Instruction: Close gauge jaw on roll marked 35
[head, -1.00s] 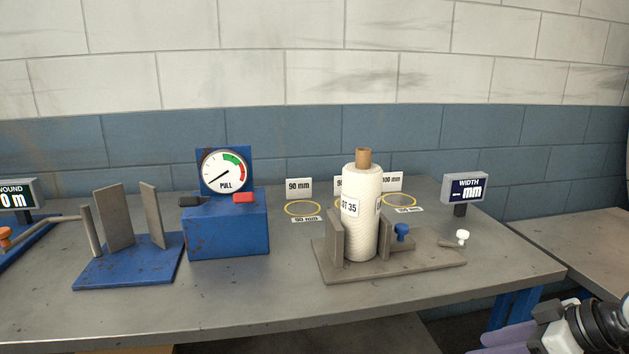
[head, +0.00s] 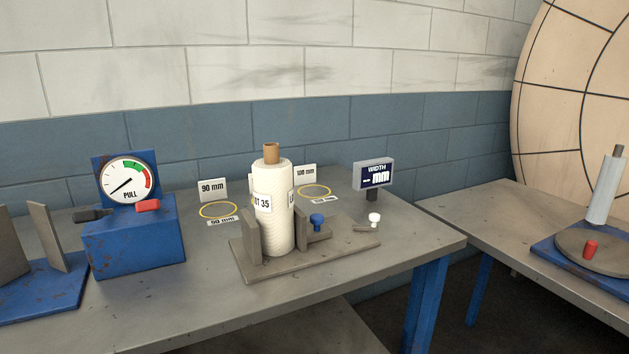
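The white roll (head: 272,225) with a label partly reading "OT 35" stands upright on the grey gauge base (head: 300,263). A fixed grey jaw plate (head: 251,238) is at its left. I cannot tell whether that jaw touches the roll. A white knob (head: 374,217) sits at the base's right end. The width display (head: 373,175) behind shows dashes and "mm". Neither of my grippers is in view.
A blue pull gauge (head: 135,235) and a blue stand with grey plates (head: 45,270) are to the left. Yellow rings (head: 219,209) with size cards lie behind the roll. A second table (head: 500,215) at right holds a turntable (head: 600,245). The table front is clear.

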